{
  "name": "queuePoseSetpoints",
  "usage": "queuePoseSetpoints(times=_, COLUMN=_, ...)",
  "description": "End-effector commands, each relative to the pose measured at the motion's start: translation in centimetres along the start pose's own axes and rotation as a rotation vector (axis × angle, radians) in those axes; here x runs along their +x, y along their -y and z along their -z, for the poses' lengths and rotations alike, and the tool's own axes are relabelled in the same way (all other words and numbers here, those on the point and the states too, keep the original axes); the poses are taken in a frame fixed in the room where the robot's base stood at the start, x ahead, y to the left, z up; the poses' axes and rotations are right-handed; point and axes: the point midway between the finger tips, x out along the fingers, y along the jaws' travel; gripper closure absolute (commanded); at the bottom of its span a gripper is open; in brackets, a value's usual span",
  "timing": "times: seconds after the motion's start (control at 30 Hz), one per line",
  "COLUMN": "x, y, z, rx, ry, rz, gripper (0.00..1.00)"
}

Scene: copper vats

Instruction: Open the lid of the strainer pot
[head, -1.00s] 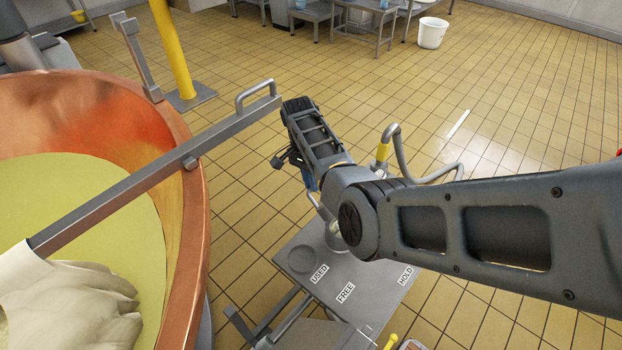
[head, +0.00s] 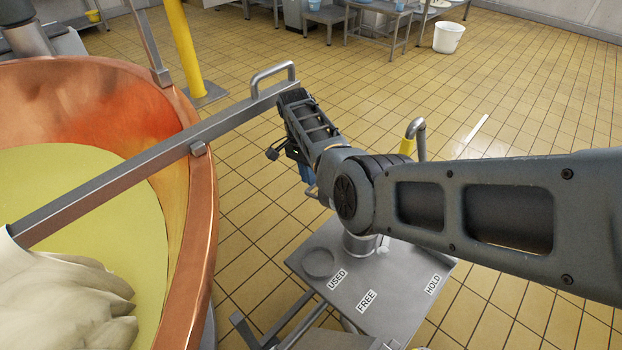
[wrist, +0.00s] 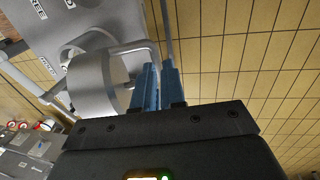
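The strainer pot, a grey metal cylinder (wrist: 92,84), shows in the wrist view with a bent bar handle (wrist: 135,46) on its right side. In the head view the pot (head: 360,243) stands on a grey cart top, largely hidden under my arm. I cannot make out the lid apart from the pot. My gripper (head: 303,178) is left of and above the pot in the head view. In the wrist view its two blue fingers (wrist: 160,68) are close together at the outer end of the bar handle. Whether they grip the bar is unclear.
The cart top (head: 400,305) carries labels USED, FREE and HOLD and a round recess. A large copper vat (head: 205,215) with a long bar (head: 150,170) across it is on the left. A yellow post (head: 186,55) stands behind.

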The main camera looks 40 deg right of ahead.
Motion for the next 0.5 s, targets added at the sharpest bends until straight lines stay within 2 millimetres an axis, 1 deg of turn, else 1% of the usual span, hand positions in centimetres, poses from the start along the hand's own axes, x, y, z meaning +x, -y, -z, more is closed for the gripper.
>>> queuePoseSetpoints(times=0.03, x=0.07, y=-0.09, z=-0.01, rx=0.000, ry=0.001, rz=-0.002, gripper=0.85)
queuePoseSetpoints(times=0.27, x=0.22, y=-0.19, z=-0.04, rx=-0.001, ry=0.002, rz=-0.005, gripper=0.63)
queuePoseSetpoints(times=0.5, x=0.21, y=-0.23, z=-0.04, rx=-0.001, ry=0.002, rz=-0.006, gripper=0.62)
